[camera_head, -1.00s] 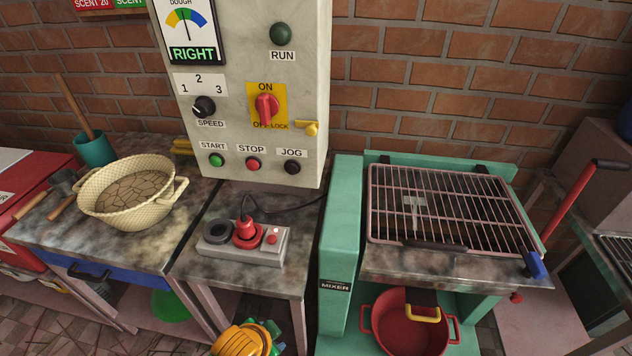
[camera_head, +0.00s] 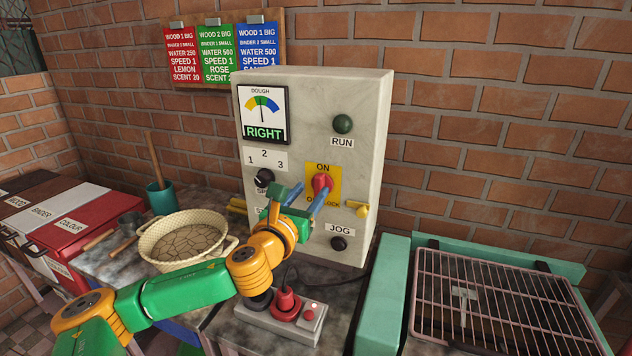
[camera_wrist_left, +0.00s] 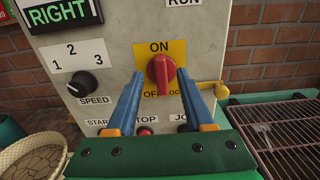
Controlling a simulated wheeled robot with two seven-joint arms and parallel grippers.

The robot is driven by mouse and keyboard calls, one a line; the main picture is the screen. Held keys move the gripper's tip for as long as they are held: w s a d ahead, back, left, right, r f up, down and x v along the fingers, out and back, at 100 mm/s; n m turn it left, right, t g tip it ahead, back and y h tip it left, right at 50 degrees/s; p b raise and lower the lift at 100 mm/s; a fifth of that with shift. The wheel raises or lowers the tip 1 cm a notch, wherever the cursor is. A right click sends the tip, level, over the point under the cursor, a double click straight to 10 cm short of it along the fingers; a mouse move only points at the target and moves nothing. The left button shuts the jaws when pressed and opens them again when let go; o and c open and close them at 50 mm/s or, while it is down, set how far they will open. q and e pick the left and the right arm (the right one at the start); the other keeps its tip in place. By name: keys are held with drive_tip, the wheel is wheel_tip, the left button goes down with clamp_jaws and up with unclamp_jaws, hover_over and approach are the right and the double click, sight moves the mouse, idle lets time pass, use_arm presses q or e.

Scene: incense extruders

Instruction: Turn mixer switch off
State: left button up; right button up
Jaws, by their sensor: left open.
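The mixer switch is a red rotary knob (camera_head: 321,184) on a yellow plate (camera_head: 335,180) marked ON above and OFF/LOCK below, on the front of a pale control box (camera_head: 307,93). In the left wrist view the red knob (camera_wrist_left: 161,72) stands upright, pointing toward ON. My left gripper (camera_head: 307,196) is open, its blue fingers aimed at the panel; in the left wrist view the fingers (camera_wrist_left: 160,98) lie either side of the knob's lower part. I cannot tell whether they touch it. My right gripper is not in view.
A yellow lock lever (camera_wrist_left: 221,91) sticks out right of the switch. The black speed knob (camera_wrist_left: 82,84) is to the left.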

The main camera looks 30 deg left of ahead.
sight(317, 184)
use_arm(q)
drive_tip(key=x, duration=0.4)
drive_tip(key=shift+w+f+p, duration=0.1)
drive_tip(key=shift+p, duration=0.3)
clamp_jaws()
